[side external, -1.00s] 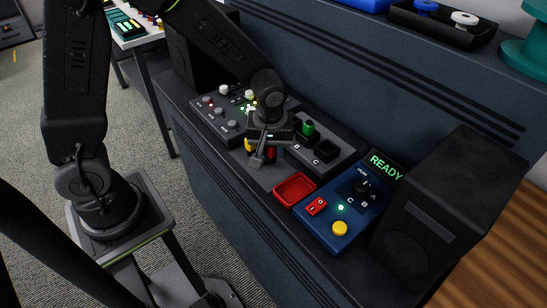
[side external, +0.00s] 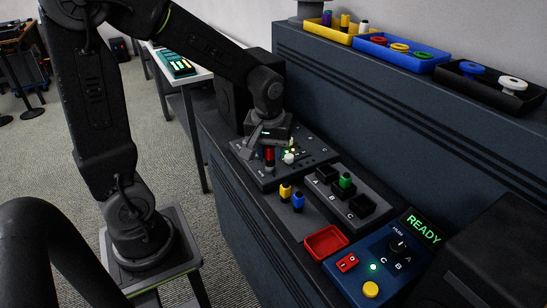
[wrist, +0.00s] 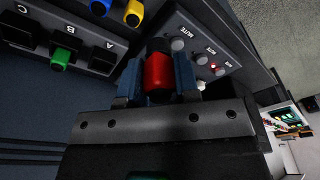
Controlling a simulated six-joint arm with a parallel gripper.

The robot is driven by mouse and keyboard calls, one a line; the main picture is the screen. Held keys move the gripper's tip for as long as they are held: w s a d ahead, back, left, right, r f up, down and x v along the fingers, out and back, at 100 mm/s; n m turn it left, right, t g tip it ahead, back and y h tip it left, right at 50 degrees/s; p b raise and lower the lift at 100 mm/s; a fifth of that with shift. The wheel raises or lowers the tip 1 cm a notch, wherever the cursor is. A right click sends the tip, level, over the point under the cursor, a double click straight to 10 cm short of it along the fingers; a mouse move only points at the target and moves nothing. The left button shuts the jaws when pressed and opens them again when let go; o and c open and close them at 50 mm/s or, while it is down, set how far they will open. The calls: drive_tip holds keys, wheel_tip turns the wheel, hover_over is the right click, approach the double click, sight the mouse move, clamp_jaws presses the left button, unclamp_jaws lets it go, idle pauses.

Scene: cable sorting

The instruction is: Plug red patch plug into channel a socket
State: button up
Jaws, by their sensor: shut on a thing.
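My gripper (side external: 268,158) is shut on the red patch plug (side external: 269,153), over the grey panel with knobs. In the wrist view the red plug (wrist: 158,76) stands between the two blue-grey fingers of my gripper (wrist: 158,72). Its lower end is hidden in the side view, so I cannot tell its exact height. The channel A socket (side external: 326,173) is a black square opening on the dark socket block, to the right of my gripper; in the wrist view the A socket (wrist: 103,60) is empty, left of the plug.
A green plug (side external: 345,180) sits in socket B; socket C (side external: 361,205) is empty. Yellow (side external: 285,191) and blue (side external: 298,202) plugs stand before the block. A red tray (side external: 325,242) and blue READY console (side external: 385,262) are further right. The knob panel (side external: 262,177) lies below my gripper.

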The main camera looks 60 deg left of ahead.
drive_tip(key=shift+r, duration=1.7)
drive_tip(key=w+f, duration=0.1)
drive_tip(key=w, duration=0.7)
hover_over(326, 172)
wheel_tip(326, 172, down, 4)
drive_tip(key=shift+s+d+f, duration=0.1)
drive_tip(key=shift+d+f, duration=0.05)
drive_tip(key=shift+f, duration=0.5)
drive_tip(key=shift+d+f, duration=0.15)
drive_tip(key=shift+f, duration=0.45)
drive_tip(key=shift+f, duration=0.3)
drive_tip(key=shift+f, duration=0.35)
drive_tip(key=shift+f, duration=1.55)
drive_tip(key=o, duration=1)
drive_tip(key=shift+s+f, duration=0.1)
drive_tip(key=shift+s, duration=0.05)
